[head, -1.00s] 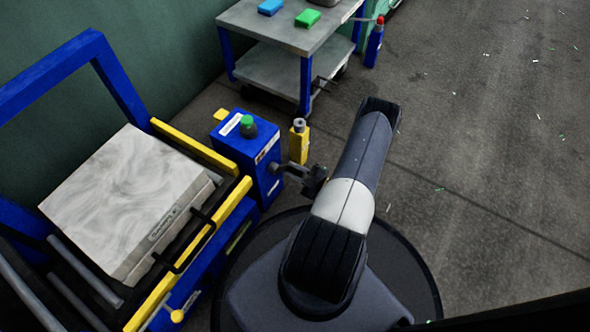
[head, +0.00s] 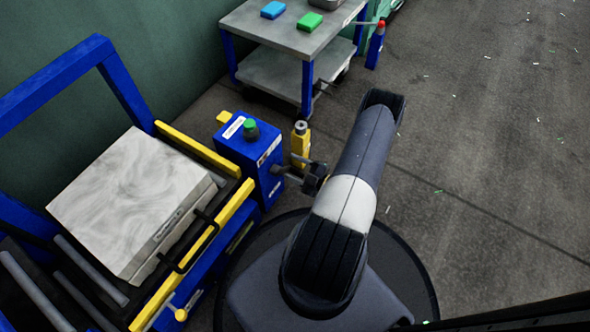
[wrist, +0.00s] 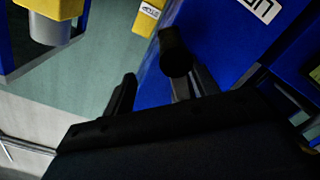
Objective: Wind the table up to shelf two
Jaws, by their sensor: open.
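My gripper (head: 281,169) is beside the right face of a blue box (head: 240,150) with a green button. I cannot tell whether the fingers touch the knob. My upper arm hides the forearm in the head view.
A blue press frame (head: 125,88) with yellow rails holds a grey marbled block (head: 130,195) at left. A small yellow post (head: 300,145) stands close behind my gripper. A blue post with a red top (head: 376,45) stands beside the table.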

